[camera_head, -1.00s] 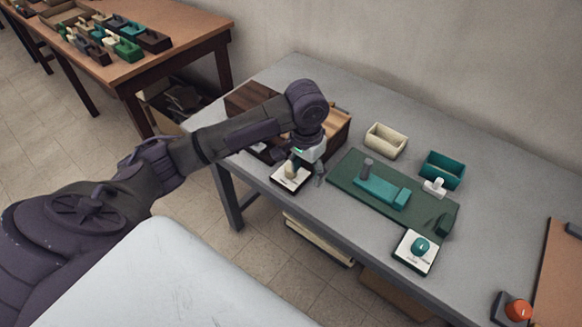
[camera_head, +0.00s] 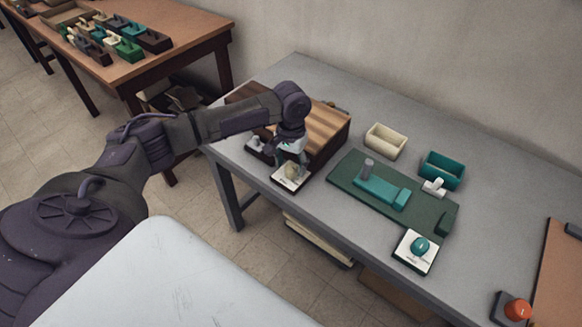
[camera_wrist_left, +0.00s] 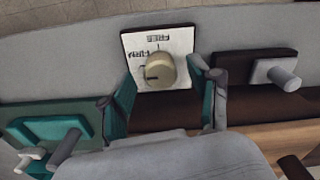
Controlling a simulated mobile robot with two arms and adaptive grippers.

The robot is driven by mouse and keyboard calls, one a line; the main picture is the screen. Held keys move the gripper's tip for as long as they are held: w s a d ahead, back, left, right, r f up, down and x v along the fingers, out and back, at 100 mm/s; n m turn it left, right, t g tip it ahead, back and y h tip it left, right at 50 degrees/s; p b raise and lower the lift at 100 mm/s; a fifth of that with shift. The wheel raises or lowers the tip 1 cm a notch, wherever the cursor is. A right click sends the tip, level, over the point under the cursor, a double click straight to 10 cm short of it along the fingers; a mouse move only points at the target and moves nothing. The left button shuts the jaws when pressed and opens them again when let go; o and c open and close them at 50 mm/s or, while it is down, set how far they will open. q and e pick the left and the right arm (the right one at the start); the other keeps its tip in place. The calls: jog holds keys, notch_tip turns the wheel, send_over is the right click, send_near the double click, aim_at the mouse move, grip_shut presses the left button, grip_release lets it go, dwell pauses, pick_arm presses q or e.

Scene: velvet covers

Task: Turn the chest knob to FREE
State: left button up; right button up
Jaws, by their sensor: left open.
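The chest knob (camera_head: 291,172) is cream and sits on a white plate with a dark base at the table's front edge, beside the wooden chest (camera_head: 328,127). In the left wrist view the knob (camera_wrist_left: 157,71) has a dark mark on its left side. The plate (camera_wrist_left: 181,42) shows the words FREE and FIRM upside down, with FREE nearer the top. My left gripper (camera_head: 292,160) is open just above the knob. In the wrist view its teal fingers (camera_wrist_left: 166,92) stand on either side of the knob, with gaps. My right gripper is not in view.
A dark block with a pale peg (camera_wrist_left: 276,75) is beside the plate. A green board (camera_head: 342,172) carries a teal slider. Cream (camera_head: 385,141) and teal (camera_head: 441,170) bins stand behind it. A teal knob (camera_head: 420,245) and red button (camera_head: 518,310) are further right.

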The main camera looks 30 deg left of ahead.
pick_arm(q)
jog(key=shift+f, duration=1)
